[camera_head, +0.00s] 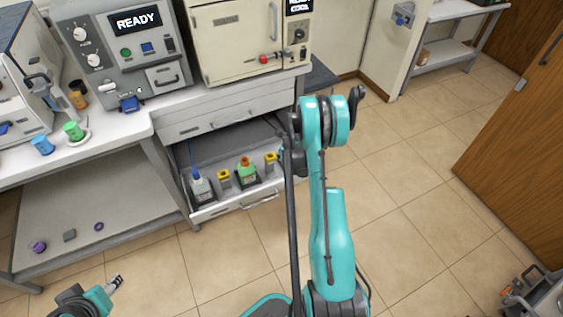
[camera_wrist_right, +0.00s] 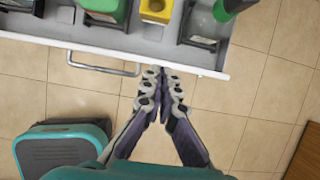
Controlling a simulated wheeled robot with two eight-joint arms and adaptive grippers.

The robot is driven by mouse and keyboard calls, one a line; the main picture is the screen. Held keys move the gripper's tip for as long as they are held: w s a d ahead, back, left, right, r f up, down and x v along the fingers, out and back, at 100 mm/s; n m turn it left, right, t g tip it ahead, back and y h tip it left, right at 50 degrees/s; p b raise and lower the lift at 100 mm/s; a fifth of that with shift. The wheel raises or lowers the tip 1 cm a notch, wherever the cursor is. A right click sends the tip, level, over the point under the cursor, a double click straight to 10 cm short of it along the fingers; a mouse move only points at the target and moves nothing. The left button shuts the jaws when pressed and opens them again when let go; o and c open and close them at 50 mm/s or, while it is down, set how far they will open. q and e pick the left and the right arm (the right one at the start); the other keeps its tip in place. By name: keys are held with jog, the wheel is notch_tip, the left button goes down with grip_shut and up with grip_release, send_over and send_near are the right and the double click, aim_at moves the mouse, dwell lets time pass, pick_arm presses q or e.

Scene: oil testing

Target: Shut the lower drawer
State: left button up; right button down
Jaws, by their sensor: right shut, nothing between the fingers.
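The lower drawer (camera_head: 236,207) stands pulled out under the cabinet, with several bottles and yellow-topped containers inside. Its front rim (camera_wrist_right: 205,66) and bar handle (camera_wrist_right: 103,71) show in the right wrist view. My right gripper (camera_wrist_right: 163,76) is shut and empty. Its fingertips are at the drawer front, right of the handle; I cannot tell whether they touch it. In the head view my right arm hides the drawer's right end and most of that gripper. My left gripper (camera_head: 115,283) is low at the left, away from the drawer; its jaw state is unclear.
A closed upper drawer (camera_head: 225,118) sits above the open one. A workbench (camera_head: 95,150) with instruments and small cups stands at the left, with a low shelf (camera_head: 100,215) beneath.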

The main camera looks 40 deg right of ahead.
jog(key=b+x, duration=0.2)
jog(key=x, duration=0.5)
jog(key=shift+w+f+b, duration=0.15)
jog(key=shift+f+b, duration=0.25)
pick_arm(q)
notch_tip(320, 180, down, 4)
jog(key=shift+f+b, duration=0.25)
jog(key=shift+b, duration=0.3)
pick_arm(e)
jog(key=w, duration=0.2)
jog(key=w+d, duration=0.1)
jog(key=shift+w+r, duration=0.3)
jog(key=shift+w, duration=0.1)
